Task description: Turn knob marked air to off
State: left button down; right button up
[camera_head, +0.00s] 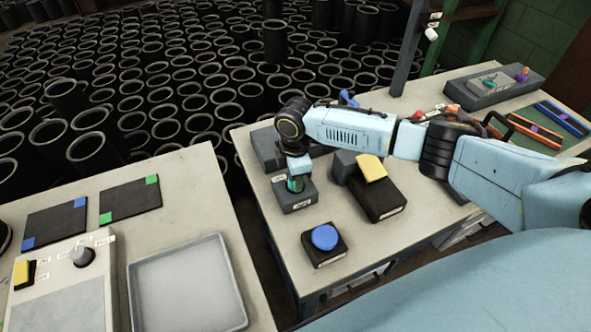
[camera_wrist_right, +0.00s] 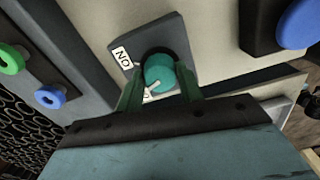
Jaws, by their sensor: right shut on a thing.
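A teal round knob (camera_head: 295,184) sits on a small dark grey box (camera_head: 299,202) on the right-hand table. The box's front label is too small to read for sure. In the right wrist view the knob (camera_wrist_right: 158,72) has a white pointer mark on its lower side. An "ON" label (camera_wrist_right: 122,57) shows upside down to its left, and another label below is mostly hidden. My right gripper (camera_head: 297,176) reaches down from above. In the wrist view its green fingers (camera_wrist_right: 161,86) are closed on both sides of the knob. My left gripper is not in view.
A blue round button (camera_head: 325,237) stands in front of the knob box, and a box with a yellow switch (camera_head: 371,168) to its right. Black sleeves (camera_head: 190,80) fill the background.

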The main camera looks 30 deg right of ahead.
jog(key=shift+n, duration=0.7)
jog(key=shift+n+p, duration=0.3)
jog(key=shift+p, duration=0.05)
jog(key=o, duration=1)
notch_tip(320, 180, up, 14)
jog(key=shift+f+p, duration=0.25)
jog(key=shift+p, duration=0.05)
